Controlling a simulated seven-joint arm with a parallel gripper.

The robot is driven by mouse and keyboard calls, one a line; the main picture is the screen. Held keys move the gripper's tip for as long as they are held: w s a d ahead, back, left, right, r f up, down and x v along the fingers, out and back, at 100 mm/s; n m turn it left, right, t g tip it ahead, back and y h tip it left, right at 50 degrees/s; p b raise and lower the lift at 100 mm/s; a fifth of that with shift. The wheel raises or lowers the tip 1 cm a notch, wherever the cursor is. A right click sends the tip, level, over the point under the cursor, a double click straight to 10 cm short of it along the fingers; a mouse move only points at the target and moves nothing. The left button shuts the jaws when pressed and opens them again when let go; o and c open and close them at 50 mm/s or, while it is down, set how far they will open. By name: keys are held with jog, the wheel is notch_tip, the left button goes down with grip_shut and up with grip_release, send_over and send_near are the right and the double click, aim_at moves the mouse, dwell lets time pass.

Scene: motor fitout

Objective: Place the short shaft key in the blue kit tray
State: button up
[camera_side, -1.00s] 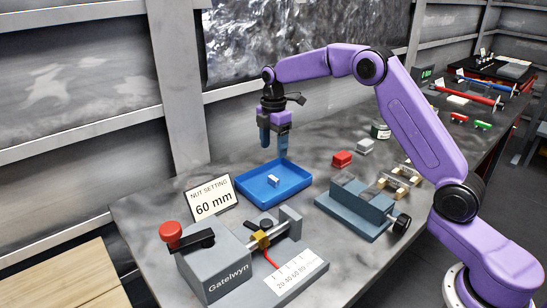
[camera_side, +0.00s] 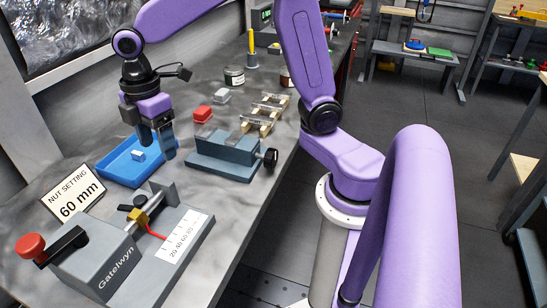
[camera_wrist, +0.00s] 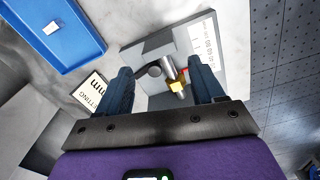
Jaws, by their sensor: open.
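The blue kit tray (camera_side: 112,180) sits on the bench; its corner also shows at the upper left of the wrist view (camera_wrist: 88,45). A small pale block (camera_side: 138,155), which looks like the short shaft key, lies inside the tray, and it shows in the wrist view (camera_wrist: 51,28). My gripper (camera_side: 158,150) is open and empty, with its fingers pointing down by the tray's right side in the side view. In the wrist view my gripper (camera_wrist: 163,88) has nothing between its fingers, and the block is well clear of them.
The grey Gatelwyn fixture (camera_side: 95,262) with a red knob stands in front, beside the "60 mm" sign (camera_side: 73,200). A blue-grey vise (camera_side: 225,160) is right of my gripper. Red (camera_side: 203,114) and grey (camera_side: 222,96) blocks and wooden holders (camera_side: 262,120) lie behind.

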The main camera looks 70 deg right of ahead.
jog(key=s+d+f+m, duration=0.1)
jog(key=s+d, duration=0.2)
jog(key=s, duration=0.8)
jog(key=s+d+f+m, duration=0.1)
jog(key=s+d+f, duration=0.1)
jog(key=s, duration=1)
jog(key=shift+d+m, duration=0.4)
jog(key=shift+d, duration=0.3)
jog(key=shift+w, duration=0.1)
